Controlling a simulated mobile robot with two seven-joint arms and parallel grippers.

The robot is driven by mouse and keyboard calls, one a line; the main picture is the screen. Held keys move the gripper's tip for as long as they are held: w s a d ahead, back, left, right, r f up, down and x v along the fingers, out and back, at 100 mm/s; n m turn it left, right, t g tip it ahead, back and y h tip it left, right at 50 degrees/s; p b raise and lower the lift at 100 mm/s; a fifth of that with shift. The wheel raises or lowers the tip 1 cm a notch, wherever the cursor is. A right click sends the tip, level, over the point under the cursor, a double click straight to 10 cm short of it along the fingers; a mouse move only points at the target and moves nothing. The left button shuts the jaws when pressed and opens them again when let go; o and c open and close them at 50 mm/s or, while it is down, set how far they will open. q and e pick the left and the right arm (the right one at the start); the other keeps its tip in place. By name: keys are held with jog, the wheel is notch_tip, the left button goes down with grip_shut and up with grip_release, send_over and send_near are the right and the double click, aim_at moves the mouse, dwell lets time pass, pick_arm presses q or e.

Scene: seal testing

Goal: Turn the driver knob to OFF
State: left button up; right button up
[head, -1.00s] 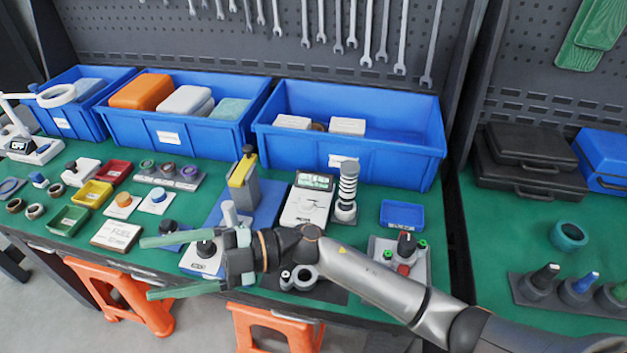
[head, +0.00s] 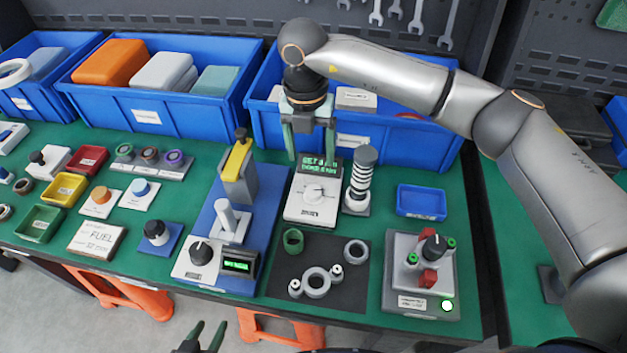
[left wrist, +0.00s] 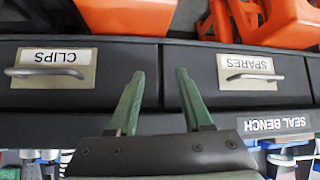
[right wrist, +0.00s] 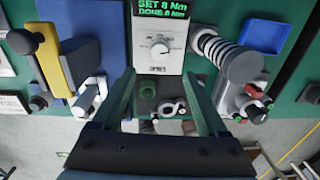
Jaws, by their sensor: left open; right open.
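The driver is a white box (head: 301,211) with a lit screen (head: 318,168) on its top part and a round pale knob (head: 314,194) on its face. In the right wrist view, the screen reads SET 8 Nm, DONE 8 Nm, and the knob (right wrist: 160,48) shows a dark pointer mark; which setting it marks is too small to read. My right gripper (head: 311,156) is open and empty, pointing down near the driver's screen end, apart from the knob. My left gripper (head: 208,327) is open and empty in front of the bench, facing drawers in the left wrist view.
A striped post (head: 362,178) stands right of the driver. A press (head: 238,175) on a blue base stands left. Blue bins (head: 410,150) lie behind. A dark mat (head: 325,262) with rings lies in front, and a test box (head: 425,280) with a lit green lamp stands right.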

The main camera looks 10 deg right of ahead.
aim_at(314, 190)
jog(key=f, duration=0.5)
jog(key=f+p, duration=0.1)
jog(key=f, duration=0.5)
jog(key=shift+s+d, duration=0.15)
jog(key=shift+d, duration=0.05)
jog(key=shift+c, duration=0.3)
jog(key=shift+r, duration=0.1)
grip_shut()
